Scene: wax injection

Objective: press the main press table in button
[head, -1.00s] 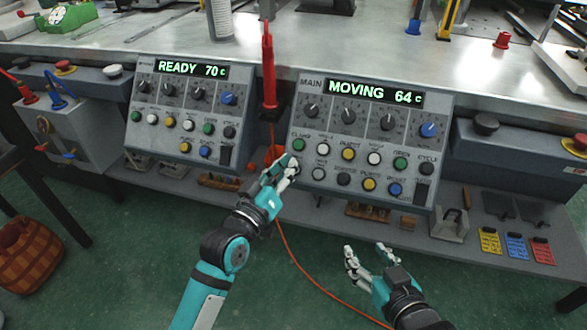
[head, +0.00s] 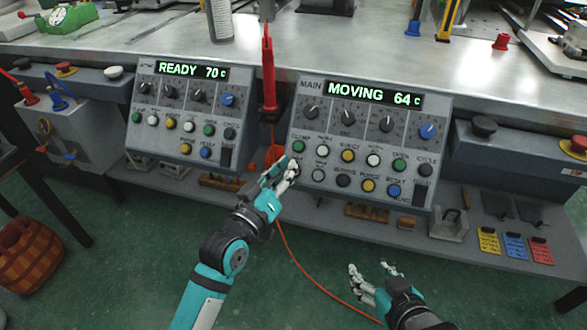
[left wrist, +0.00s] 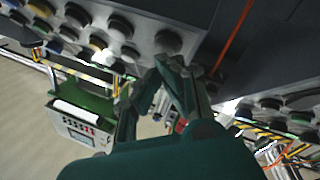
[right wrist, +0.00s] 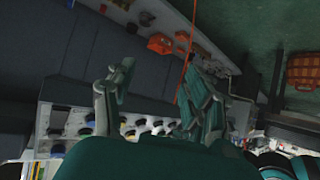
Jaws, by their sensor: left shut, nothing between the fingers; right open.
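The main panel (head: 313,196) is a grey sloped console on the right, with its display reading MOVING 64 C. Below its knobs are two rows of round buttons. They include a green one (head: 299,146), a white one (head: 322,151) and, in the lower row, a white one (head: 319,176) and a black one (head: 343,181). Most small labels are too blurred to read, so I cannot tell which is table in. My left gripper (head: 289,167) is shut and empty at the panel's lower left edge; contact is unclear. My right gripper (head: 374,268) is open and empty, below the panel.
A second panel (head: 140,160) reading READY 70 C stands to the left. A red tool (head: 268,75) stands upright between the panels, and an orange cable (head: 300,262) runs to the floor. A low shelf (head: 330,207) with tools and coloured tags lies below the main panel.

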